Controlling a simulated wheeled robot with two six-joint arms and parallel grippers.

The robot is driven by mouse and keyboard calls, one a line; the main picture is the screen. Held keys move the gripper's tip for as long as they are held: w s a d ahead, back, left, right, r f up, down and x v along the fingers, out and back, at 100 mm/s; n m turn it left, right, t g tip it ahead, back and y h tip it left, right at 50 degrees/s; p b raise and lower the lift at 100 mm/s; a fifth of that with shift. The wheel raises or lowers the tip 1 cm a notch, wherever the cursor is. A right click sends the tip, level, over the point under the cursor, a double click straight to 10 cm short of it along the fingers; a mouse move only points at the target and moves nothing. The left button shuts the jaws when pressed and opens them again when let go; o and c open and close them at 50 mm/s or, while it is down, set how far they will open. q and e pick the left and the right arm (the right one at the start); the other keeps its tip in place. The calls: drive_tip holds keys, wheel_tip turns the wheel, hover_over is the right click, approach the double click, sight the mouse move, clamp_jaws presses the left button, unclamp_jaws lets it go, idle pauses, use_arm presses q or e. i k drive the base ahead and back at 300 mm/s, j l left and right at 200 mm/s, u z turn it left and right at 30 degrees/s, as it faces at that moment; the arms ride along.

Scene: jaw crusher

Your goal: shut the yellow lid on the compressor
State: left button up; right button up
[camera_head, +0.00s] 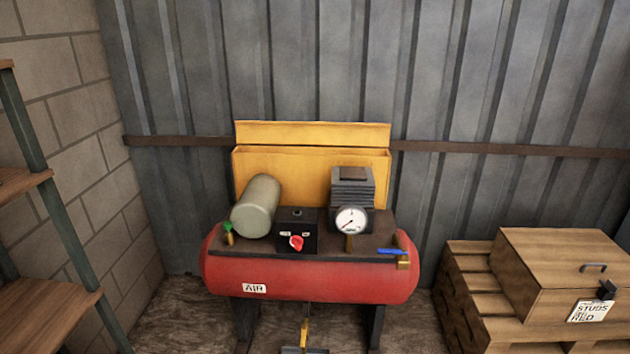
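The compressor has a red tank (330,282) lying level on dark legs, with an "AIR" label on its front. The yellow lid (312,133) stands raised upright behind the top of the compressor. Below it is a yellow panel (300,162), and I cannot tell exactly where the two join. A grey-green cylinder (257,206), a black box with a red knob (296,241), a round white gauge (351,220) and a finned block (352,185) sit on the dark top plate, in front of the yellow panel. Neither of my grippers shows.
A wooden shelf unit (40,181) with dark posts stands at the left by the block wall. A wooden crate (555,270) with a handle rests on pallets (475,290) at the right. A blue-handled valve (392,252) juts at the tank's right end. A corrugated wall is close behind.

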sight(337, 134)
drive_tip(key=i+l+z, duration=0.15)
drive_tip(key=i+l, duration=0.15)
drive_tip(key=i, duration=0.2)
drive_tip(key=i+l+z, duration=0.15)
drive_tip(key=i, duration=0.35)
drive_tip(key=l, duration=0.1)
